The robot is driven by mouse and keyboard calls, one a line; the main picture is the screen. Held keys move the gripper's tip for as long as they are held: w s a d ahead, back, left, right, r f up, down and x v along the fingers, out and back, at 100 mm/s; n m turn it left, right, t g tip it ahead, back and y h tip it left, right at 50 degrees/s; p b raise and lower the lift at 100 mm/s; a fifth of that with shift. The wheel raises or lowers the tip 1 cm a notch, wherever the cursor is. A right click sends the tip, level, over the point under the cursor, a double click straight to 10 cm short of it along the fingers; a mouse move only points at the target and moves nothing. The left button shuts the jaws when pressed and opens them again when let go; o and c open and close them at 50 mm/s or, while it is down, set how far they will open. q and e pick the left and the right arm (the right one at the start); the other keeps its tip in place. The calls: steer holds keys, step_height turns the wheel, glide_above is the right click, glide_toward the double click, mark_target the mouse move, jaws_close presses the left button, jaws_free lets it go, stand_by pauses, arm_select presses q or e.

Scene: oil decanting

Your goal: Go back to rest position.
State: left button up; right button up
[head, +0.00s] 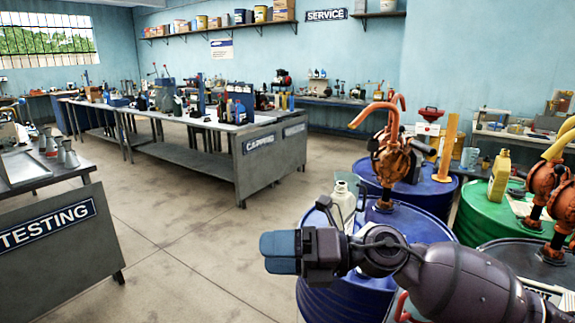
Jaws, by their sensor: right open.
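My right gripper (280,252) reaches in from the lower right, its blue fingers pointing left. It is open, with nothing seen between the fingers. It hangs in front of a blue drum (335,302) and over the floor beside it. A pale bottle (343,205) stands behind my right wrist, its lower part hidden by the arm. An orange hand pump (390,155) stands on a blue drum behind the arm. A yellow jug (500,175) stands on a green drum (485,215) at the right. My left gripper is not in view.
More orange pumps (541,183) stand at the right edge. A grey bench labelled CAPPING (258,145) stands at the middle back, and a TESTING bench (48,235) at the left. The concrete floor (185,240) between them is clear. A loaded shelf (215,30) runs along the back wall.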

steer(key=w+d+f+m+t, duration=0.2)
steer(key=w+d+m+t, duration=0.45)
steer(key=m+t, duration=0.95)
steer(key=d+f+m+t+h, duration=0.1)
steer(key=d+f+m+h, duration=1)
steer(key=m, duration=0.4)
steer(key=s+d+f+m+g+h, duration=0.3)
steer(key=s+d+f+m, duration=0.2)
steer(key=s+f, duration=0.7)
steer(key=s+d+f+m+g+h, duration=0.2)
steer(key=s+d+f+m+h, duration=0.2)
steer(key=s+f, duration=0.7)
step_height(320, 180, down, 3)
steer(key=d+m, duration=0.1)
steer(key=d, duration=0.1)
steer(key=shift+s+d+g, duration=0.35)
steer(key=shift+d+g, duration=0.05)
